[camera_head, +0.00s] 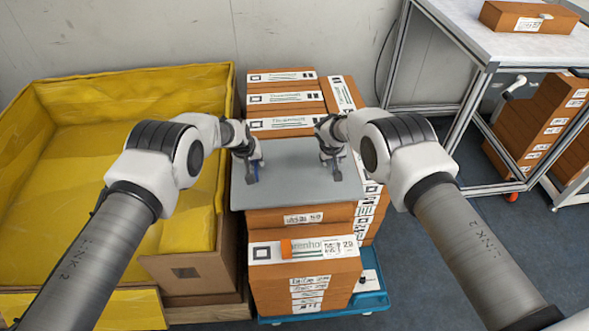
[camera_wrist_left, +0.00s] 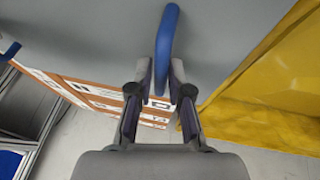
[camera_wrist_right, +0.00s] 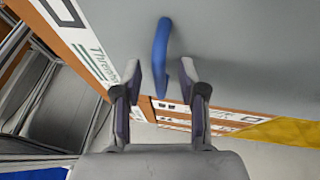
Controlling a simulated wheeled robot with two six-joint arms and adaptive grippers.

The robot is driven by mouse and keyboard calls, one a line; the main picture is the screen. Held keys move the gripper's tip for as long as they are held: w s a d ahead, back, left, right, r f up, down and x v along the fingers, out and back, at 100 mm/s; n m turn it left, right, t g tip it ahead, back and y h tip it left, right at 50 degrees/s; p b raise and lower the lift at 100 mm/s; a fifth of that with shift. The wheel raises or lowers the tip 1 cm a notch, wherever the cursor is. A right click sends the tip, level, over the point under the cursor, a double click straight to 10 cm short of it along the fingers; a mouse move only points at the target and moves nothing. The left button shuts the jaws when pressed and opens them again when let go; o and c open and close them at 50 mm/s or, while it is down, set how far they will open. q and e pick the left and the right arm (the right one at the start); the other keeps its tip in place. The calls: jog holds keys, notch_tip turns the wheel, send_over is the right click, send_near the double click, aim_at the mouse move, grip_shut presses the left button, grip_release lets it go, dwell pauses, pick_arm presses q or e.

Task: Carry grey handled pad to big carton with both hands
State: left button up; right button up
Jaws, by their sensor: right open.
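The grey pad (camera_head: 300,180) lies flat on top of a stack of cartons in the head view. It has two blue handles. My left gripper (camera_head: 248,180) is at the pad's left handle (camera_wrist_left: 166,50), with its fingers close on both sides of it; they look shut on it. My right gripper (camera_head: 332,174) is open at the right handle (camera_wrist_right: 161,50), which stands between its spread fingers with gaps. In the head view the right handle is hidden behind the gripper. The big carton (camera_head: 190,268), lined with yellow, stands open to the left of the stack.
Brown labelled cartons (camera_head: 303,285) are stacked under and behind the pad, on a blue wheeled base (camera_head: 370,300). A metal-framed table (camera_head: 490,45) with a carton (camera_head: 527,17) stands at the right. Grey floor is free to the right of the stack.

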pick_arm(q)
jog(key=shift+w+f, duration=0.15)
jog(key=shift+f, duration=0.3)
pick_arm(e)
jog(key=shift+w+d+f, duration=0.1)
jog(key=shift+w+f, duration=0.05)
jog(key=shift+f, duration=0.3)
jog(key=shift+r, duration=0.1)
pick_arm(q)
jog(key=shift+c, duration=1.3)
pick_arm(e)
jog(key=shift+c, duration=1.3)
pick_arm(q)
grip_shut()
pick_arm(e)
grip_shut()
